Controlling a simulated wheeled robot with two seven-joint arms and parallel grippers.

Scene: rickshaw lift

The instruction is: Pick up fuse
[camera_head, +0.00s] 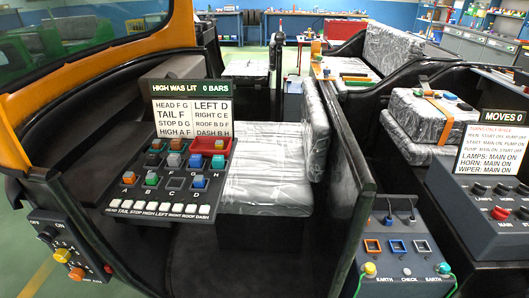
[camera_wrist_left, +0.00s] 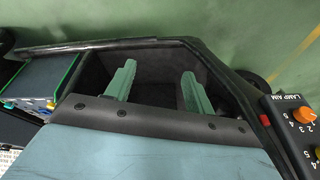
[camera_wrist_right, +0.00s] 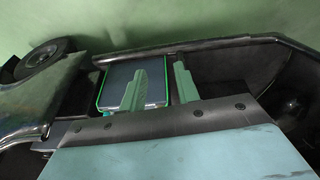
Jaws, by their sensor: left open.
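In the head view a black fuse board (camera_head: 165,196) stands left of centre, with several small coloured fuses in sockets marked by letters. The socket between those last two looks empty. A red tray (camera_head: 207,147) is at the board's back right. My left gripper (camera_wrist_left: 157,80) is open and empty in the left wrist view. My right gripper (camera_wrist_right: 163,78) has its fingers apart and empty. Neither gripper shows in the head view.
A sign (camera_head: 192,117) listing letters stands behind the board. A lamp aim box (camera_head: 65,246) is at the lower left. A wrapped seat (camera_head: 262,163) is right of the board. A cable panel (camera_head: 400,258) and a switch console (camera_head: 492,215) are at the right.

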